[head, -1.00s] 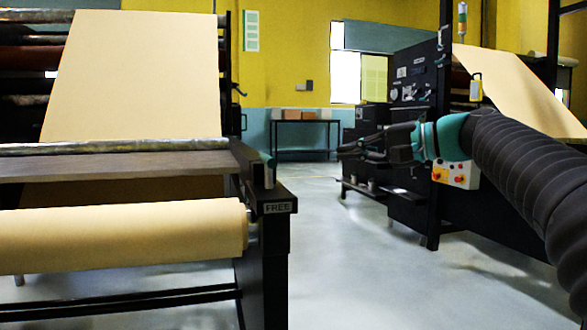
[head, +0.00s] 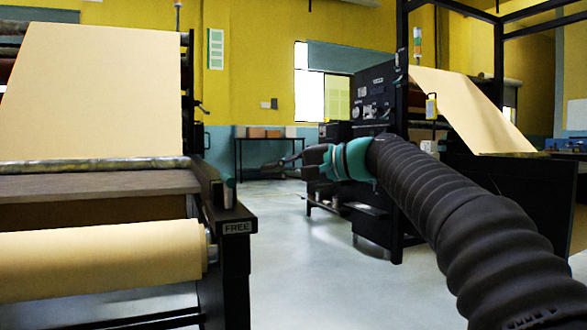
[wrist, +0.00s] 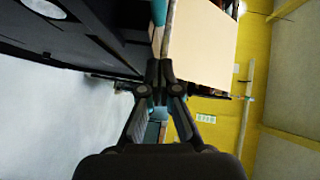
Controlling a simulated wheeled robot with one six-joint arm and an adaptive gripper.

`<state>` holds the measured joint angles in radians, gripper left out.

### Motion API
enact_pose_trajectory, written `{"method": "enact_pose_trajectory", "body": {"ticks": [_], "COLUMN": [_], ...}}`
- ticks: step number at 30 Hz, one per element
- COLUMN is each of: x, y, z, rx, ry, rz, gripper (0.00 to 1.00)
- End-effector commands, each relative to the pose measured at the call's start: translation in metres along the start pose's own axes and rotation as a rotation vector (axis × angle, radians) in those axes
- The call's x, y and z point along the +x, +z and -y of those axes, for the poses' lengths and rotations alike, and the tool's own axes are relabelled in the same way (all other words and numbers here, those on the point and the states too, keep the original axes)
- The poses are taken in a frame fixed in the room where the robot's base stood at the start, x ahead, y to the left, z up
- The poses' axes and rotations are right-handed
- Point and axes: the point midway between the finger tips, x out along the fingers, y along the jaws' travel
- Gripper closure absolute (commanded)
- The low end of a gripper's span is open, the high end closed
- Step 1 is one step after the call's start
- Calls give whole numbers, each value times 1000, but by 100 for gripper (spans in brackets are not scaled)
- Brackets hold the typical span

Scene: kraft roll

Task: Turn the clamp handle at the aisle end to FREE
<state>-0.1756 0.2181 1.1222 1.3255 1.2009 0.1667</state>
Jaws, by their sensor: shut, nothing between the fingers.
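The clamp handle (head: 228,192) is a small upright greenish-grey piece on top of the black end frame (head: 236,270) of the left roll stand, at the aisle side. A FREE label (head: 237,227) is on the frame just below it. Which way the handle is turned is too small to tell. My gripper (head: 276,168) is right of the handle in the picture, apart from it over the aisle. It is shut and empty. The wrist view shows its fingertips (wrist: 159,68) together; I cannot make out the handle surely there.
The kraft roll (head: 100,260) lies in the left stand, with a kraft sheet (head: 105,95) rising behind. A second dark machine (head: 375,110) stands right of the aisle. A table with boxes (head: 265,140) is at the back. The aisle floor (head: 310,270) is clear.

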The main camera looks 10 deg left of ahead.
Motion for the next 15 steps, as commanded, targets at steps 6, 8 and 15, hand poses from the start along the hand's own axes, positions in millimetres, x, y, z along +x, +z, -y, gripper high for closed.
{"method": "enact_pose_trajectory", "body": {"ticks": [6, 8, 15], "x": [35, 40, 53], "y": [10, 16, 27], "z": [0, -1, 0], "rx": [-2, -1, -1], "ry": [-1, -1, 0], "rz": [3, 1, 0], "gripper": [100, 100, 100]}}
